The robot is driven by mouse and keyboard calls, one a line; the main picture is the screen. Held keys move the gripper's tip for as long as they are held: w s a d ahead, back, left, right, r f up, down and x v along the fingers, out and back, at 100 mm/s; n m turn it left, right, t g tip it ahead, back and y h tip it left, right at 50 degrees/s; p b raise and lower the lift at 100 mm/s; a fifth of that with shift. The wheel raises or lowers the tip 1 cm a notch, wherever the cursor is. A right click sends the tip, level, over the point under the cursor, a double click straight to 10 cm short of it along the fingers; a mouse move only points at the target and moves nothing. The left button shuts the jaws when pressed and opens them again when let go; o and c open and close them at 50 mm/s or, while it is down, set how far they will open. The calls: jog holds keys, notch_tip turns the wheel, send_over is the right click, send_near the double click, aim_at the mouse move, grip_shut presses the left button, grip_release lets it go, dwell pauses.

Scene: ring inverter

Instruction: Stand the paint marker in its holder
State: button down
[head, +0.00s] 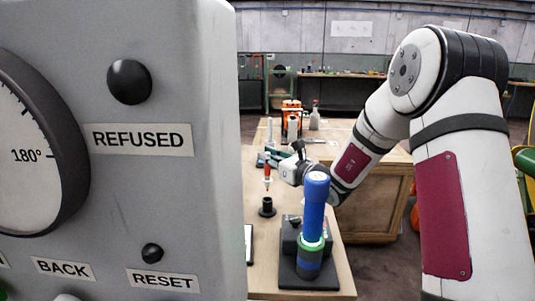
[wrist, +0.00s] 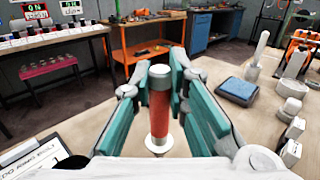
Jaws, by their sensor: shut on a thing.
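The paint marker (head: 267,172) is red and hangs roughly upright in the head view. In the wrist view the red marker (wrist: 161,112), with a grey upper end and a pale round part below, is between the teal fingers. My gripper (head: 268,158) is shut on it, and the fingers (wrist: 160,78) close on its two sides. A gap shows between the marker's lower end and the cup. I cannot tell how well they line up in depth.
A large grey panel (head: 190,220) fills the left of the head view. A blue cylinder (head: 315,205) on a dark base stands at the bench front. Orange items (head: 291,107) stand farther back. A blue pad (wrist: 237,89) and white pieces lie right in the wrist view.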

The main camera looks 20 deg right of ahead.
aim_at(268, 179)
jog(key=shift+f+b, duration=2.25)
jog(key=shift+f, duration=1.3)
jog(key=c, duration=1.5)
grip_release()
jog(key=v, duration=1.2)
